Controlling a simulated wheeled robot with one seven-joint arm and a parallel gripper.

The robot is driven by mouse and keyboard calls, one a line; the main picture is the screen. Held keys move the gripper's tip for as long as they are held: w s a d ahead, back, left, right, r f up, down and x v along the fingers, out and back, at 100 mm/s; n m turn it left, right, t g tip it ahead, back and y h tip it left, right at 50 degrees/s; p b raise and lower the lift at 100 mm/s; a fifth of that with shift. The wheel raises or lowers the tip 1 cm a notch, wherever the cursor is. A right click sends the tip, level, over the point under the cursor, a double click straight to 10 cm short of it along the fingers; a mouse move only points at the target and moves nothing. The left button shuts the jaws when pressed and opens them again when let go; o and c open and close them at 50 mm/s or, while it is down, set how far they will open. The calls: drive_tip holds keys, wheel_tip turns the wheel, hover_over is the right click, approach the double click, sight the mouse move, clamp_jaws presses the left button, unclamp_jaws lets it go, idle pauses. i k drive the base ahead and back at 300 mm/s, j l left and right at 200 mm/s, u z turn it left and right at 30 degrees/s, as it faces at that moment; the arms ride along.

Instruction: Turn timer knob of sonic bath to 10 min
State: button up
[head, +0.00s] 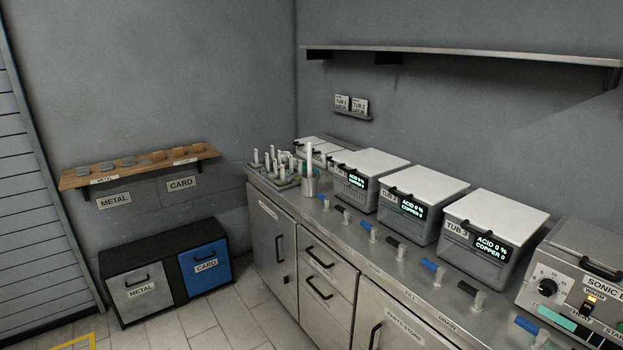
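The sonic bath (578,284) is a metal box with a lid and handle at the right end of the counter, cut off by the right edge of the picture. On its front a black round knob (547,287) sits at the left inside a printed scale. The scale's numbers and the knob's pointer are too small to read for certain. My gripper is not in view.
Lidded tubs, including TUB 3 (492,238), line the counter (388,262) left of the bath. Blue and black valve handles (428,265) run along its front edge. METAL (139,289) and CARD (205,267) bins stand at the left. The floor (190,327) before the cabinets is clear.

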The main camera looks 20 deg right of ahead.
sight(548, 287)
drive_tip(key=z, duration=2.45)
